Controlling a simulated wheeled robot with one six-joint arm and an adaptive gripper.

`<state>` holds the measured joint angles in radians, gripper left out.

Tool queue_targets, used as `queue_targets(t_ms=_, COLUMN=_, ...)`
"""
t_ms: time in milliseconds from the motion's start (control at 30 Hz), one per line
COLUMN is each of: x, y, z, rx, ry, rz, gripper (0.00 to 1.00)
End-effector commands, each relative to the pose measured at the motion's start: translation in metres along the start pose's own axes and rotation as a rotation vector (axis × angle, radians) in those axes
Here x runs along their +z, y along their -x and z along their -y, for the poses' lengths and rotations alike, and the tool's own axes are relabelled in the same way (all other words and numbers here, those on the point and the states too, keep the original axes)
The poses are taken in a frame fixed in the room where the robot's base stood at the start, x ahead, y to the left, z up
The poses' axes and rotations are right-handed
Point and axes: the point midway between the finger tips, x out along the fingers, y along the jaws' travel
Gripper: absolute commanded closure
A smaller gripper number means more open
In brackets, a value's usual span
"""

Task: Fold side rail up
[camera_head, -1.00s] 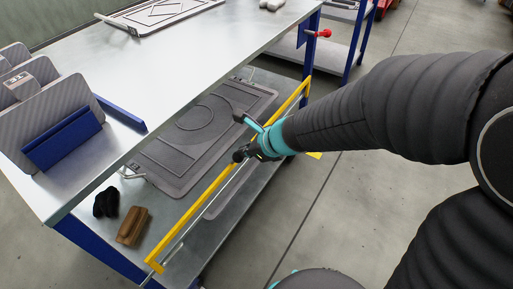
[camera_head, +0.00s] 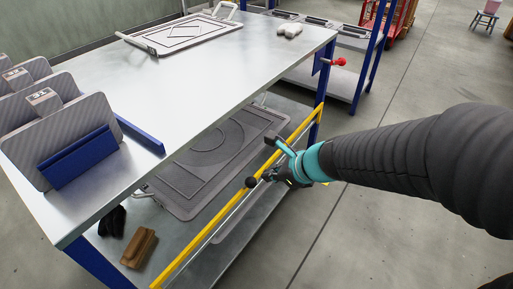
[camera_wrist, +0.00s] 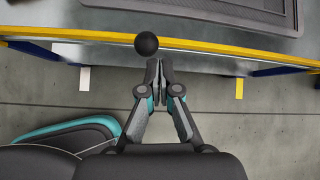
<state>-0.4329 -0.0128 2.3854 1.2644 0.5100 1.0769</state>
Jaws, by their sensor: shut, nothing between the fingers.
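The side rail (camera_head: 229,218) is a yellow bar with a thin grey rod beside it, running along the open side of the workbench at about lower-shelf height. In the wrist view the yellow bar (camera_wrist: 220,48) crosses the top of the picture. A black ball knob (camera_wrist: 146,43) shows near the rail, just up and left of my fingertips. The knob also shows in the head view (camera_head: 251,182). My gripper (camera_wrist: 159,66) is shut and empty, its fingertips close to the knob and rail; whether they touch cannot be told. In the head view my gripper (camera_head: 268,176) is at the rail's middle.
A dark grey panel (camera_head: 215,160) lies on the lower shelf, with a brown block (camera_head: 139,247) and a black item (camera_head: 112,221). Panels in a blue holder (camera_head: 78,157) stand on the metal tabletop (camera_head: 225,75). A red knob (camera_head: 339,62) sits by the far post. Floor to the right is open.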

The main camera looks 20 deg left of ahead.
Motion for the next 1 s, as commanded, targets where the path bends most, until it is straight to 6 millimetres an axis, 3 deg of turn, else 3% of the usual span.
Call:
queue_targets(t_ms=500, x=0.071, y=0.022, z=0.008, rx=0.002, ry=0.007, rz=0.003, gripper=1.0)
queue_targets(t_ms=833, x=0.081, y=0.025, z=0.009, rx=0.001, ry=0.015, rz=0.002, gripper=1.0)
queue_targets(t_ms=1000, x=0.08, y=0.025, z=0.005, rx=0.021, ry=0.186, rz=-0.003, gripper=1.0)
